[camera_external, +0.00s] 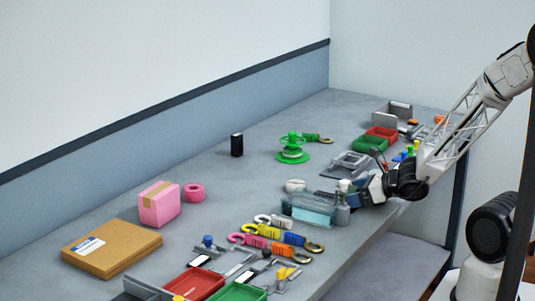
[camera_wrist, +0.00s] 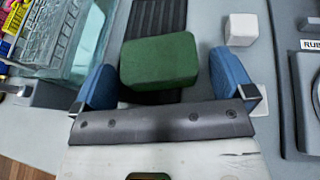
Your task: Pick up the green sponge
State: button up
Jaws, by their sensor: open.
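The green sponge (camera_wrist: 160,62) is a dark green block in the wrist view. It lies at the gap between the two blue fingers of my gripper (camera_wrist: 163,72), slightly beyond their middle. The fingers are spread, one on each side, with a visible gap at the right; contact at the left is hard to tell. In the external view my gripper (camera_external: 358,191) is low over the right edge of the bench, and I cannot make out the sponge there.
A clear glass-like container (camera_wrist: 62,38) stands close on the left, also in the external view (camera_external: 308,209). A white cube (camera_wrist: 240,29) is close on the right. A black ribbed strip (camera_wrist: 157,17) runs behind the sponge. Red (camera_external: 381,133) and green (camera_external: 369,143) trays stand farther back.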

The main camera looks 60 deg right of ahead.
aim_at(356, 191)
dwell(0.4)
jog(key=c, duration=0.9)
jog(key=shift+r, duration=5)
